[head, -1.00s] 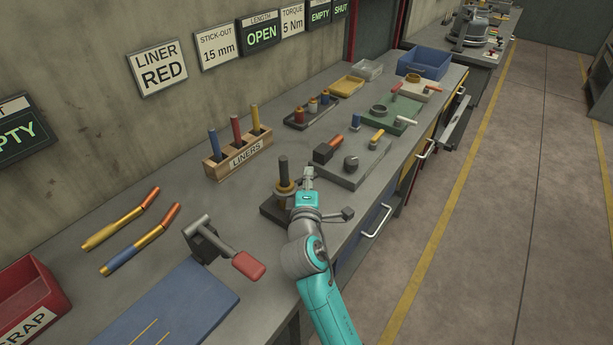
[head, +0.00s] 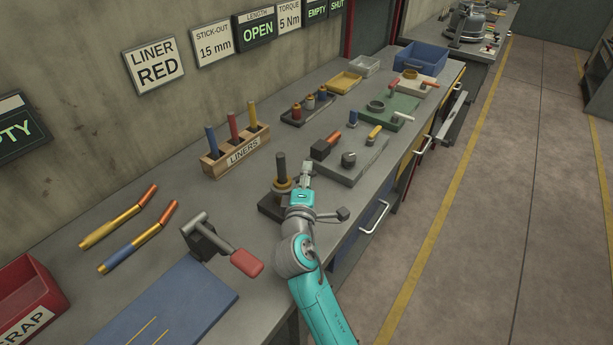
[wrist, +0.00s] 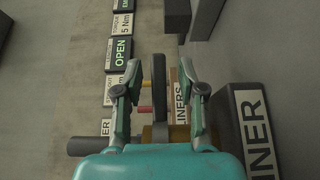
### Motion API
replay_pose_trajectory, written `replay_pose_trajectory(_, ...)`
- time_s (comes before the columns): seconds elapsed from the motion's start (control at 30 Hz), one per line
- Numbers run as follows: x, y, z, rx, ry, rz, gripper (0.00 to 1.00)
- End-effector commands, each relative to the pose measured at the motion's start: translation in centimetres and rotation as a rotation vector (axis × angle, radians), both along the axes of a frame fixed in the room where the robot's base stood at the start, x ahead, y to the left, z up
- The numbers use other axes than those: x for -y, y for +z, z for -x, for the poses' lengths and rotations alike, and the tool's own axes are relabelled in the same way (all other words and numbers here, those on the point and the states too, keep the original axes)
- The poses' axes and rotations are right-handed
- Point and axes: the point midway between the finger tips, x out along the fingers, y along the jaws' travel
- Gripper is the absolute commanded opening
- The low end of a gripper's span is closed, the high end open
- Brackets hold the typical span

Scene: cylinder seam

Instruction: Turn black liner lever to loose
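The liner fixture has a dark base (head: 270,207) with a brass ring (head: 281,184) and an upright black post (head: 281,164), just left of my gripper (head: 306,172) in the head view. A dark-ended, lever-like piece (head: 342,213) shows right of my wrist; I cannot tell what it joins. In the wrist view my gripper (wrist: 159,86) is open, its fingers on either side of a black upright bar (wrist: 158,80), with gaps showing. I cannot tell whether this bar is the lever or the post. Brass (wrist: 154,132) shows below it. A dark block marked LINER (wrist: 255,125) is at right.
The LINERS rack (head: 236,160) stands behind the fixture. A grey plate (head: 352,160) with knobs lies beyond my gripper. A red-handled lever (head: 246,262) is nearer, by a blue mat (head: 180,305). Bare bench lies left of the fixture.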

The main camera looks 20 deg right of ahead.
Motion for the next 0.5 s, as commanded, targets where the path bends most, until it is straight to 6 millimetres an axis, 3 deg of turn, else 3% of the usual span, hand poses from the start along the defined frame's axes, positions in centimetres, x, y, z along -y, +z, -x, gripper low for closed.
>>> replay_pose_trajectory(0.17,-0.7,0.0,1.4,0.001,0.002,0.001,0.40)
replay_pose_trajectory(0.5,-3.4,-0.1,7.4,-0.002,0.004,0.000,0.40)
